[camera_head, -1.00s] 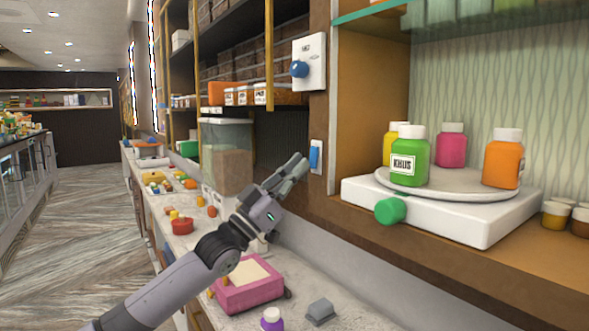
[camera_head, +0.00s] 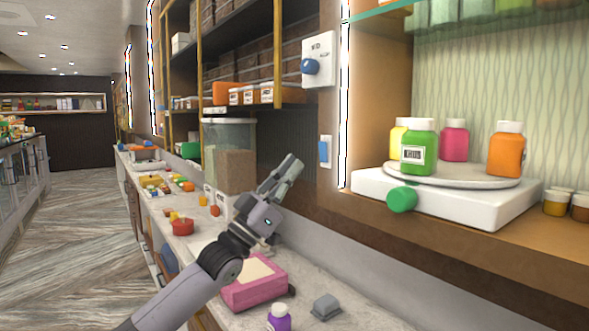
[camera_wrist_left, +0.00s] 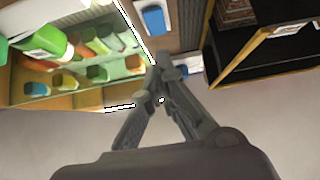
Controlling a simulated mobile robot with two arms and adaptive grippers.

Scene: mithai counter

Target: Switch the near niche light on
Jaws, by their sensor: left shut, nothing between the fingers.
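The niche light switch is a blue rocker (camera_head: 323,152) on a small white plate, on the wooden post left of the near niche. A light strip (camera_head: 344,110) up the niche's front edge glows white. It also glows in the left wrist view (camera_wrist_left: 132,33). My left gripper (camera_head: 290,168) is shut and empty, a little left of and below the switch, apart from it in the head view. Its fingertips (camera_wrist_left: 165,70) also show in the left wrist view. My right gripper is not in view.
A white plate with a blue knob (camera_head: 310,66) is above the switch. The niche holds a white turntable base (camera_head: 470,215) with a green knob (camera_head: 402,199) and several bottles. A pink box (camera_head: 252,292), a grey block (camera_head: 325,306) and a clear bin (camera_head: 229,135) stand on the counter.

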